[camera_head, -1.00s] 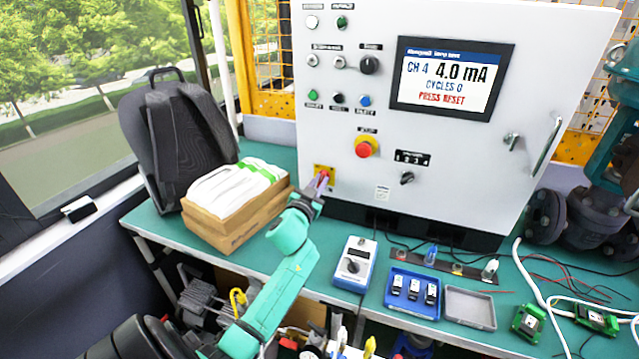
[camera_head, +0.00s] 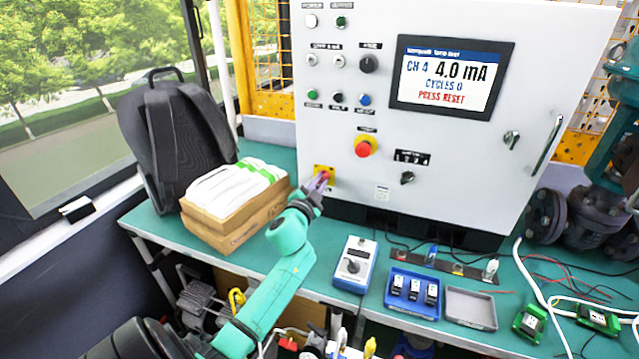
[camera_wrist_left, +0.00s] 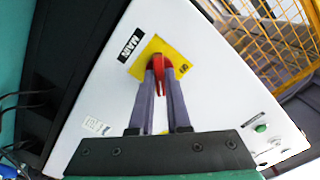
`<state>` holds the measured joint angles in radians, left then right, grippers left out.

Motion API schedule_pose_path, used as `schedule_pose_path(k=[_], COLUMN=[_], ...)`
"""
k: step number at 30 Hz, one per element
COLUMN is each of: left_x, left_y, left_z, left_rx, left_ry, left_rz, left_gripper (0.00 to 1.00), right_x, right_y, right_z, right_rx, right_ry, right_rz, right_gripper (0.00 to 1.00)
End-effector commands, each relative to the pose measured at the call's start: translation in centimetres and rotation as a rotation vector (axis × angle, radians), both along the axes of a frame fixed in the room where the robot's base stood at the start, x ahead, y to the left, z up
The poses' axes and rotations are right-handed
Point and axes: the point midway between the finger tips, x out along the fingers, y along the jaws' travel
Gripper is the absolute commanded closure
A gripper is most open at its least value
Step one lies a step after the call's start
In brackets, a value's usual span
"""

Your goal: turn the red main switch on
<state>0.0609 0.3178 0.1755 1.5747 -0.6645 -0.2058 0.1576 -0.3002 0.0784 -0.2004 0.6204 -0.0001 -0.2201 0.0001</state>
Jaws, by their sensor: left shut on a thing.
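The red main switch (camera_wrist_left: 158,68) sits on a yellow plate (camera_wrist_left: 181,66) beside a MAIN label, low on the left of the white control panel (camera_head: 440,140). My left gripper (camera_wrist_left: 160,95) is shut on the switch's red handle, one finger on each side. In the head view the left gripper (camera_head: 318,184) reaches the yellow plate and partly covers the switch (camera_head: 325,174). The panel's screen (camera_head: 451,75) reads CH 4, 4.0 mA, CYCLES 0, PRESS RESET. My right gripper is not in view.
A red emergency button (camera_head: 363,149) is above and right of the switch. A cardboard box with white packets (camera_head: 235,190) and a black backpack (camera_head: 176,135) stand left of my arm. A handheld meter (camera_head: 354,265) and a blue tray (camera_head: 392,300) lie on the green bench.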

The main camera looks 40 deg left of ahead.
Motion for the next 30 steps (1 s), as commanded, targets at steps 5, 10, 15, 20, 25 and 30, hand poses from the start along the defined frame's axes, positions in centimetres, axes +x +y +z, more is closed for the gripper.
schedule_pose_path(k=[5, 10, 15, 20, 25, 30], left_x=[0.0, 0.0, 0.0, -0.1, -1.3, -4.7], left_y=[0.0, 0.0, 0.0, 0.0, -0.5, -1.7], left_z=[-0.2, -0.2, -0.1, -0.1, -0.2, -0.3], left_rx=[0.002, 0.001, 0.001, 0.0, 0.0, 0.0], left_ry=[0.005, 0.005, 0.003, 0.002, 0.002, 0.004], left_rz=[0.0, 0.0, 0.001, 0.0, 0.001, -0.001], left_gripper=[1.0, 0.62, 0.55, 0.55, 0.55, 0.55], right_x=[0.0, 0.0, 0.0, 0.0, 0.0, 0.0], right_y=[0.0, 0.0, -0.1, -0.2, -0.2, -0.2], right_z=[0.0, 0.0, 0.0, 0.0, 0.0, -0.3], right_rx=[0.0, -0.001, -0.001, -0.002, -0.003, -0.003], right_ry=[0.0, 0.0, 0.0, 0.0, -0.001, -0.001], right_rz=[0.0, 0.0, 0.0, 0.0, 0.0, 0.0], right_gripper=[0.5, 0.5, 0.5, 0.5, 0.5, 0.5])
